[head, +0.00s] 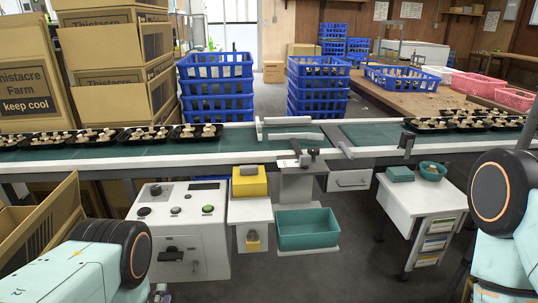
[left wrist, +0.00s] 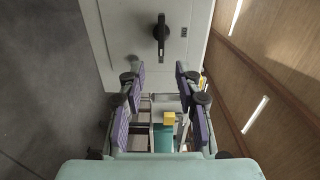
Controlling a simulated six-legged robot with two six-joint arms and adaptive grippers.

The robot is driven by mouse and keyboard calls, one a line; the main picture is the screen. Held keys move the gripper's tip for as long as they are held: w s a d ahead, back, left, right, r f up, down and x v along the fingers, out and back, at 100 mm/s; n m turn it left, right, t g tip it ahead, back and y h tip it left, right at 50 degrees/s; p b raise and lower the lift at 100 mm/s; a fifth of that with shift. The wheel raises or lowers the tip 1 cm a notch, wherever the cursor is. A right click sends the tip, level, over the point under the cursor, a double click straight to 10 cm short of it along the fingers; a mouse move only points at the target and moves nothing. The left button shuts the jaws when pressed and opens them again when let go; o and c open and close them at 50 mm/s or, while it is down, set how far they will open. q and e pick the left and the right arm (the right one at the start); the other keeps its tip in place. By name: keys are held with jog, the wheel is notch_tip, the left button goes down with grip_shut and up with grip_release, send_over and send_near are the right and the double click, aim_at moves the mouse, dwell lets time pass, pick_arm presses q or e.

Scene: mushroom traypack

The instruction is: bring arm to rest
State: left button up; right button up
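My left gripper (left wrist: 159,74) is open in the left wrist view, with its two purple-padded fingers apart and nothing between the tips. A pale panel with a black handle (left wrist: 161,35) lies beyond the fingertips. In the head view my left arm is at the lower left, and only a small part of its gripper shows low down at the bottom edge. My right arm is at the right edge of the head view, and its gripper is not visible there.
A green conveyor (head: 230,146) crosses the view, with mushroom trays (head: 146,134) at left and more trays (head: 460,123) at right. Below it stand a white control box (head: 178,230), a teal bin (head: 306,228) and a drawer cabinet (head: 425,205). An open carton (head: 40,225) is beside my left arm.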

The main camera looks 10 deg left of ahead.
pick_arm(q)
jog(key=s+d+f+n+g+h, duration=0.3)
jog(key=s+d+f+n+g, duration=0.1)
jog(key=s+f+n+g, duration=0.95)
jog(key=s+d+r+n+g+h, duration=0.1)
jog(key=s+d+r+g, duration=0.15)
jog(key=s, duration=0.45)
jog(key=s+d+r+n+g, duration=0.1)
jog(key=s+d+r, duration=0.15)
jog(key=s, duration=0.55)
jog(key=shift+h, duration=0.3)
jog(key=r, duration=0.3)
jog(key=w+r, duration=0.1)
jog(key=shift+d+r, duration=0.25)
jog(key=shift+r, duration=0.15)
jog(key=shift+s, duration=0.1)
